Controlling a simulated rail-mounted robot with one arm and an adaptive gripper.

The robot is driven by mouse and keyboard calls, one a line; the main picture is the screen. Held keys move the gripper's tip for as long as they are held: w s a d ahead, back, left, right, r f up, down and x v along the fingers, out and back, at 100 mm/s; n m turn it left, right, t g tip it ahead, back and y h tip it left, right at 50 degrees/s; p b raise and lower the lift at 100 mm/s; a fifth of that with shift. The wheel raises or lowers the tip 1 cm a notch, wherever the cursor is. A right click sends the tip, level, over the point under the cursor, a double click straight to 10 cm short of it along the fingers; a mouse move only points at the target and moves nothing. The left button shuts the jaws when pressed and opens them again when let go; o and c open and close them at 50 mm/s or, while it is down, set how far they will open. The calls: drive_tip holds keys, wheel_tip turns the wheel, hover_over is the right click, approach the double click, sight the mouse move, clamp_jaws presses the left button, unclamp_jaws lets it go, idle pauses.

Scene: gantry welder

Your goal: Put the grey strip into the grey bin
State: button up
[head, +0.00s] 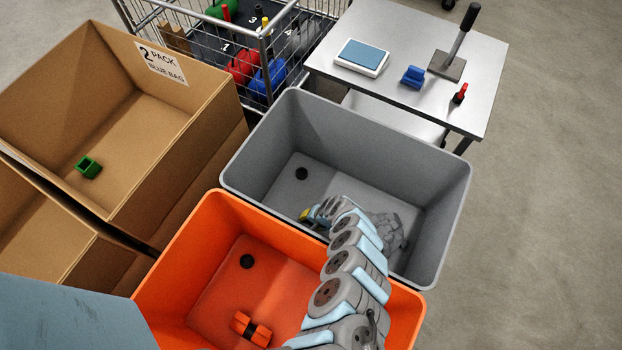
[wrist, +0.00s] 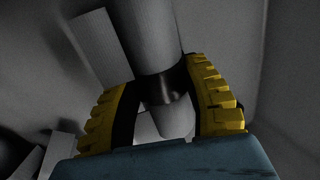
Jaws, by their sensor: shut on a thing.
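The grey bin (head: 345,130) stands in the middle of the head view, with a black round spot on its floor. My arm reaches into it. My gripper (head: 306,214) is low inside the bin, with a yellow finger just showing. In the wrist view my gripper (wrist: 162,90) has its two yellow ribbed fingers closed on a grey rounded piece with a black band, which I take as the grey strip (wrist: 150,35). It runs up between the fingers. The head view does not show the held piece clearly. Grey bin walls surround it in the wrist view.
A lumpy grey heap (head: 388,230) lies in the grey bin beside my arm. The orange bin (head: 190,240) in front holds an orange piece (head: 250,329). A cardboard box (head: 60,100) with a green block (head: 88,167) stands left. A steel table (head: 400,30) and wire cart (head: 265,50) stand behind.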

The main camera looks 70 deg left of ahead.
drive_tip(key=shift+w, duration=0.1)
drive_tip(key=shift+a+f+b, duration=0.1)
drive_tip(key=shift+f+b, duration=0.3)
drive_tip(key=shift+f, duration=0.2)
drive_tip(key=o, duration=1.2)
drive_tip(key=shift+r+p, duration=0.5)
drive_tip(key=shift+r, duration=0.15)
drive_tip(key=p+v, duration=0.5)
drive_tip(key=v, duration=0.7)
